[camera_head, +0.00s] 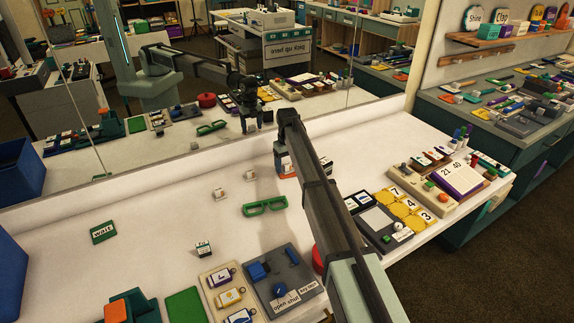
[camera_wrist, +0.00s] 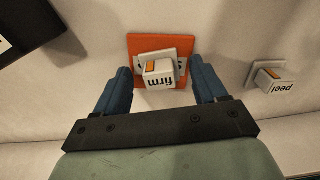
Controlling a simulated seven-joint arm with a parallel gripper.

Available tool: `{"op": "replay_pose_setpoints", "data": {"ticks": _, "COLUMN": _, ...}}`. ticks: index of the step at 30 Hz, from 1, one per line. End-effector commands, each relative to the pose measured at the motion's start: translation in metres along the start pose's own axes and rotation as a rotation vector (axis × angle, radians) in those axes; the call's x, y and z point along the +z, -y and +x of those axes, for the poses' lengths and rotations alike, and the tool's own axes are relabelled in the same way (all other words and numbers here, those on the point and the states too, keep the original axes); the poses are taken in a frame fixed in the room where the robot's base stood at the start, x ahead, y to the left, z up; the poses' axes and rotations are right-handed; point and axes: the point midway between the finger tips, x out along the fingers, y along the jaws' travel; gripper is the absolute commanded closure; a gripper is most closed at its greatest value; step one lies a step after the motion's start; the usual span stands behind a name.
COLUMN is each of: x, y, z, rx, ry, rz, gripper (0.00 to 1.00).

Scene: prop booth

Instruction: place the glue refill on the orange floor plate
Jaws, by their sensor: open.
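The orange floor plate (camera_wrist: 134,45) lies flat on the white counter in the wrist view; a bit of orange also shows beside my arm in the head view (camera_head: 287,166). A small white block labelled "firm" (camera_wrist: 160,72), with an orange stripe and a pale base, is on the plate. It may be the glue refill; I cannot confirm this. My gripper (camera_wrist: 160,66) is open, one blue finger on each side of the block, with visible gaps. In the head view my arm hides most of the gripper, which shows in the mirror.
A similar block labelled "peel" (camera_wrist: 272,77) stands to the right in the wrist view. A dark object (camera_wrist: 25,25) fills the upper left corner. In the head view, green glasses (camera_head: 265,206) and a grey board (camera_head: 283,283) lie left of my arm. The mirror (camera_head: 190,100) borders the counter behind.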

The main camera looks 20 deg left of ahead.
Motion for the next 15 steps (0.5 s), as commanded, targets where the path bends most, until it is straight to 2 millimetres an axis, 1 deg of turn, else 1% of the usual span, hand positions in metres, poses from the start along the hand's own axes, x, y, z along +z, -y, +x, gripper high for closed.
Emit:
{"op": "replay_pose_setpoints", "data": {"ticks": 5, "x": 0.000, "y": 0.000, "z": -0.019, "rx": 0.000, "ry": -0.001, "rz": 0.000, "gripper": 0.29}}
{"op": "replay_pose_setpoints", "data": {"ticks": 15, "x": -0.001, "y": 0.000, "z": -0.082, "rx": 0.000, "ry": -0.001, "rz": 0.000, "gripper": 0.29}}
